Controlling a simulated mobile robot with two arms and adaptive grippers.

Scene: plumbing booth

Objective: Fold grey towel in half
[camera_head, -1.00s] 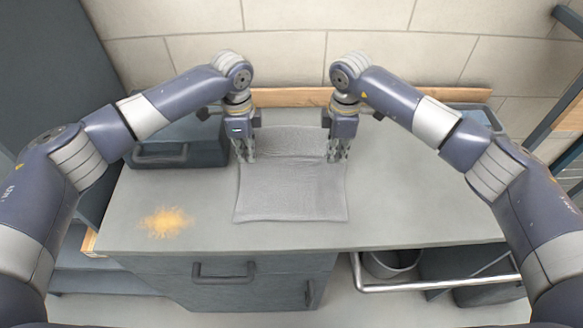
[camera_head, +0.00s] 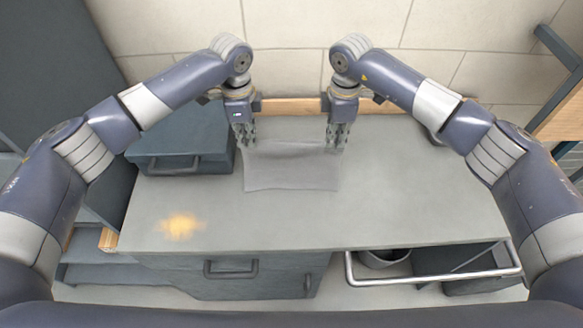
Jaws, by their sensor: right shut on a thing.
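The grey towel (camera_head: 290,170) lies on the counter as a short, wide rectangle between and in front of my grippers. Its near edge is spread nearly straight. Whether it lies in one layer or more cannot be told. My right gripper (camera_head: 337,140) points down at the towel's far right corner and is shut on it. My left gripper (camera_head: 247,138) points down at the far left corner. Its fingertips are small and dark, so I cannot tell whether they are closed on the cloth.
A dark toolbox (camera_head: 182,150) stands at the left back of the grey counter (camera_head: 400,210). A patch of yellowish dust (camera_head: 181,226) lies at front left. A wooden strip (camera_head: 300,105) runs along the wall. The counter's right side is mostly clear.

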